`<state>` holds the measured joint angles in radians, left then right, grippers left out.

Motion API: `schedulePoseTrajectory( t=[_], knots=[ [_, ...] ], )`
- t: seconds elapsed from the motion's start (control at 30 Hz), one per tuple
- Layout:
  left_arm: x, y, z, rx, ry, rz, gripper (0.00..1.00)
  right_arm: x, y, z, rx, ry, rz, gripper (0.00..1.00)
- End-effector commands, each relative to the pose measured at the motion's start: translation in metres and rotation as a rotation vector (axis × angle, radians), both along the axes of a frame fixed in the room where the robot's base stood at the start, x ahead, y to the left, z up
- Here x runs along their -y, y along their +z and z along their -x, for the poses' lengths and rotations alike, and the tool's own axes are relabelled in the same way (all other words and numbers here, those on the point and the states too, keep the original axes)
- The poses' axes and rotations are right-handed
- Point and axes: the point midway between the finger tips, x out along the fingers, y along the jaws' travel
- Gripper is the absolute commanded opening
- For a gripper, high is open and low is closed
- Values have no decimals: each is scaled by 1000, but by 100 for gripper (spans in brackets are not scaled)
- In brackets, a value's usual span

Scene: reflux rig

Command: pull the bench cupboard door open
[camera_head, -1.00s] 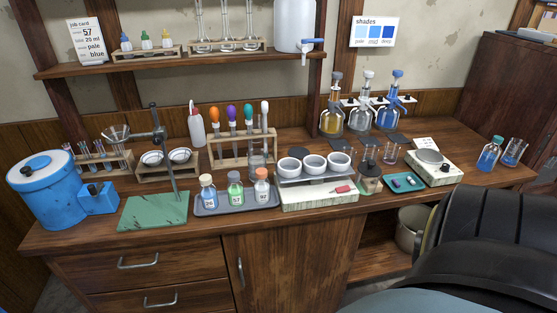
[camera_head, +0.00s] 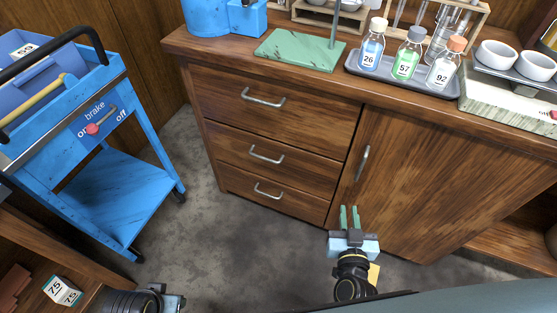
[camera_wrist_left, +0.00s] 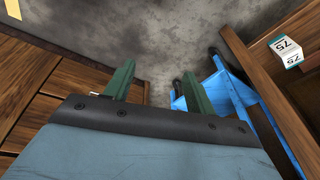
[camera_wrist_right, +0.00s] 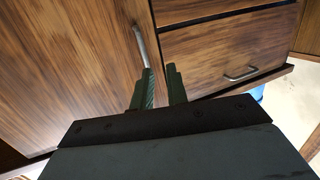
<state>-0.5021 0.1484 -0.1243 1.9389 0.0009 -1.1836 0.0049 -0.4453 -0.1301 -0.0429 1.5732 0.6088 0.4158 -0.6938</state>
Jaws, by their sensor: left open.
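The bench cupboard door (camera_head: 440,175) is a brown wooden panel right of the drawers, and it looks shut. Its upright metal handle (camera_head: 362,163) is near the door's left edge. My right gripper (camera_head: 350,212) is below the handle in the head view, with a narrow gap between its green fingers and nothing seen in it. In the right wrist view the handle (camera_wrist_right: 141,46) ends just beyond the left fingertip; I cannot tell if they touch. My left gripper (camera_wrist_left: 157,82) is open and empty over the floor; its arm shows at the head view's bottom left.
Drawers with metal handles (camera_head: 264,100) are left of the door. A blue trolley (camera_head: 125,190) stands at the left, with grey floor between. Bottles on a tray (camera_head: 400,80) stand on the bench above the door. A box marked 75 (camera_head: 63,291) is at bottom left.

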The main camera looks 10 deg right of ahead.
Motion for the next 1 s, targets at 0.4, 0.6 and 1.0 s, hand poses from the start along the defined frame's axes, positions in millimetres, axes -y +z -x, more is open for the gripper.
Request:
schedulePoseTrajectory(
  t=[0.4, 0.6, 1.0],
  knots=[
    [4, 32, -4, 28, 2, 4, 55, 32, 28, -22, 126, -121, 22, 15],
    [12, 56, -1, 43, 2, 20, 55, 45, 28, -61, 127, -120, 21, 15],
    [23, 96, -2, 120, -1, 56, 55, 68, 27, -122, 122, -118, 22, 15]
  ],
)
